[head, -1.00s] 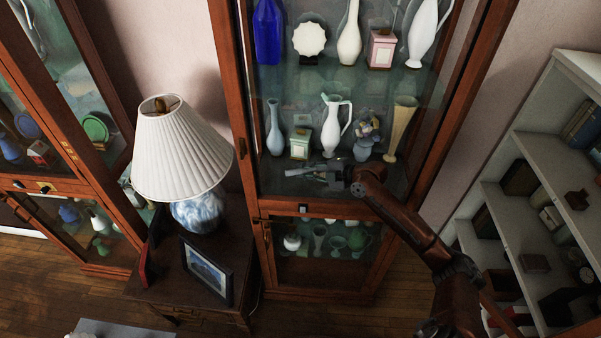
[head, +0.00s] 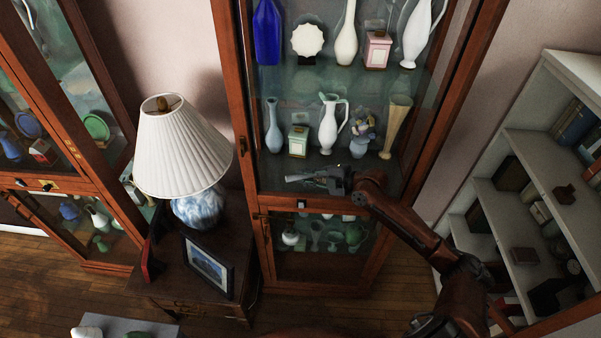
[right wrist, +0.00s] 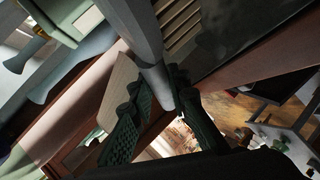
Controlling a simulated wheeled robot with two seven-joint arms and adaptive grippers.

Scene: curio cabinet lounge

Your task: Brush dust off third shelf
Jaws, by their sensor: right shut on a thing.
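My right gripper (head: 322,178) is shut on a slim grey tool, seemingly a brush (head: 297,178), low at the front of the shelf. In the right wrist view, its grey handle (right wrist: 147,40) lies between my dark ridged fingers (right wrist: 158,98). The bristles are too small or hidden to make out. The shelf (head: 270,178) carries a blue vase (head: 273,126), a pale green box (head: 298,141), a white pitcher (head: 328,126), a flowered blue vase (head: 361,137) and a tan flared vase (head: 396,126) behind the tool. Dust cannot be made out. My left gripper is out of view.
The cabinet's wooden right post (head: 437,115) stands close to my right arm. A lamp (head: 182,150) and a framed picture (head: 208,265) stand on a side table at left. A white bookcase (head: 520,150) is at right.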

